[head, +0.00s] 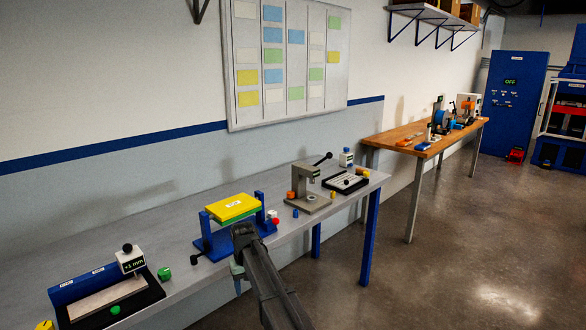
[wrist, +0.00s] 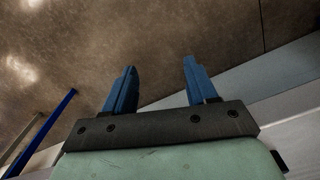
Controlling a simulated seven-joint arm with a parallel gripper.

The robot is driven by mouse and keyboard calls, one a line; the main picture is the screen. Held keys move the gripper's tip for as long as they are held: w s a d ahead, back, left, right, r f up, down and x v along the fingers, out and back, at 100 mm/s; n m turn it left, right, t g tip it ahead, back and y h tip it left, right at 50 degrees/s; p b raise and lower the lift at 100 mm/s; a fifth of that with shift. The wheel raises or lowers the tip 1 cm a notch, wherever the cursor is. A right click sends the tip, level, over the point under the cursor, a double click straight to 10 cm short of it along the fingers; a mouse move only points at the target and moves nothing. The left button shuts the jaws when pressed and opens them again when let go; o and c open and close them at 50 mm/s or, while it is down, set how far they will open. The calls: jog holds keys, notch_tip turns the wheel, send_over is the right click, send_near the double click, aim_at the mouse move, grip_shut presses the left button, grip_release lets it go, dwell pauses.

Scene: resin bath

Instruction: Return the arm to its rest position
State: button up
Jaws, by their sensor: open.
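In the head view my dark arm (head: 265,275) reaches up from the lower middle, in front of the grey bench's front edge. A pale green part of my wrist shows just behind it, and the fingers are hidden there. In the wrist view my gripper (wrist: 160,63) has its two blue fingers wide apart. Nothing is between them but the brown floor, and they touch nothing.
The grey bench (head: 185,283) carries a blue stand with a yellow-topped block (head: 233,208), a grey press (head: 310,188), a black tray (head: 345,183) and a blue fixture (head: 85,285). A wooden table (head: 405,138) stands farther back. Open floor (head: 450,260) lies to the right.

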jog(key=s+d+f+m, duration=0.2)
jog(key=s+d+f, duration=0.55)
jog(key=d, duration=0.35)
jog(key=s+d+f+m, duration=0.1)
jog(key=s+d+f, duration=0.5)
jog(key=s+d, duration=0.3)
jog(key=s+d+f+m, duration=0.2)
jog(key=s+d+f, duration=0.5)
jog(key=d, duration=0.5)
jog(key=s+f+g, duration=0.3)
jog(key=s+f, duration=0.7)
jog(key=s, duration=0.4)
jog(key=s+f+g, duration=0.3)
jog(key=s+f, duration=0.7)
jog(key=s, duration=0.5)
jog(key=shift+s+g, duration=0.15)
jog(key=shift+g, duration=0.25)
